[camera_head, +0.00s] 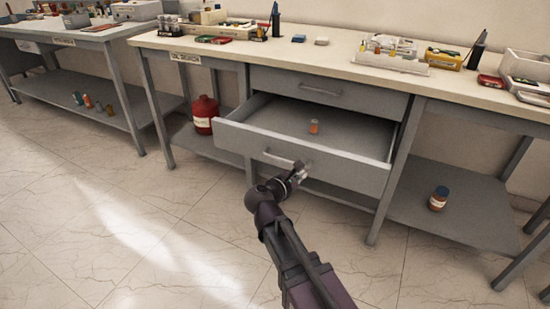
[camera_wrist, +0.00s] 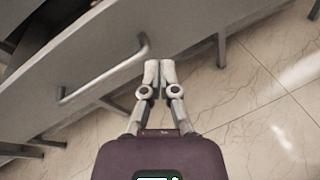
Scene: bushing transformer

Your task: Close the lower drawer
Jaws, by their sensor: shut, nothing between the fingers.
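The lower drawer (camera_head: 290,157) is pulled out from the grey workbench, and a small orange bottle (camera_head: 314,127) stands inside it. Its front carries a bar handle (camera_head: 280,159), which also shows in the wrist view (camera_wrist: 105,68). My gripper (camera_head: 301,169) is at the drawer front, near the right end of the handle. In the wrist view my gripper (camera_wrist: 159,66) has its fingertips together with nothing between them, just beside the handle's end. I cannot tell whether the fingertips touch the drawer front. The upper drawer (camera_head: 325,93) is shut.
Small items and trays (camera_head: 390,55) cover parts of the benchtop (camera_head: 340,62). A red container (camera_head: 204,114) stands on the shelf left of the drawers. A brown bottle (camera_head: 438,198) stands on the right lower shelf. The tiled floor (camera_head: 130,220) in front is clear.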

